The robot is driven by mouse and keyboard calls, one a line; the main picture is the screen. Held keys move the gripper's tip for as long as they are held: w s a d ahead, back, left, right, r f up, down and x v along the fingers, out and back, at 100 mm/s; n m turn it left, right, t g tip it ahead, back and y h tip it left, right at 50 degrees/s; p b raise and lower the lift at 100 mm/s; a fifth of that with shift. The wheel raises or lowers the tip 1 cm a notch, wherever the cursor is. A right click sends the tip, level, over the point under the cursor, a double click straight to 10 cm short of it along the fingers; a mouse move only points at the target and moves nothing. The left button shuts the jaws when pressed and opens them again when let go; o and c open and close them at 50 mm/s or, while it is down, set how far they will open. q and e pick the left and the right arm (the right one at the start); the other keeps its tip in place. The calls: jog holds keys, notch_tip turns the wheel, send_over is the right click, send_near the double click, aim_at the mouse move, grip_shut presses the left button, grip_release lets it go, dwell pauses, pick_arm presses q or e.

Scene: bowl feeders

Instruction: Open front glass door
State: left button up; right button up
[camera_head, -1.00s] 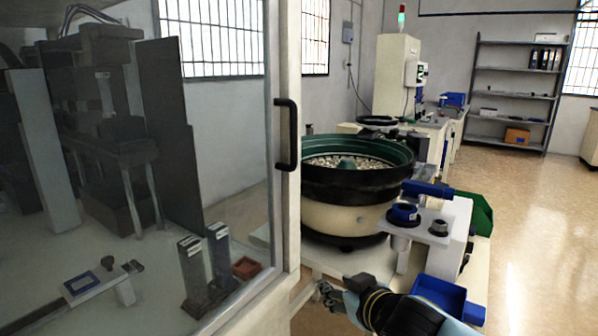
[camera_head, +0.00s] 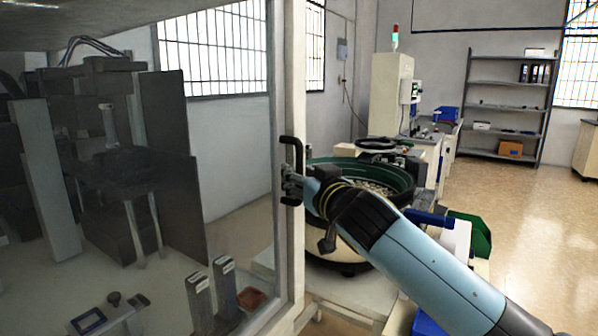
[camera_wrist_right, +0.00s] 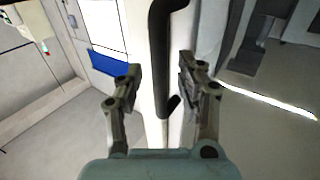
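The front glass door (camera_head: 230,215) fills the left of the head view, with a pale frame (camera_head: 291,245). It looks closed. Its black vertical handle (camera_head: 298,155) is on the frame's right side. My right gripper (camera_head: 289,187) is at the lower part of the handle. In the right wrist view the gripper (camera_wrist_right: 160,78) is open, with one finger on each side of the black handle (camera_wrist_right: 160,45). Gaps show between both fingers and the handle. My left gripper is not in view.
A bowl feeder (camera_head: 395,175) with a green rim stands just right of the door, behind my right arm. Dark machine parts (camera_head: 115,160) stand behind the glass. A shelf (camera_head: 508,105) is at the back wall. The floor (camera_head: 545,215) at the right is clear.

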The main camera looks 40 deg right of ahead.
jog(key=shift+w, duration=0.5)
jog(key=shift+c, duration=0.3)
grip_shut()
jog(key=shift+d, duration=0.15)
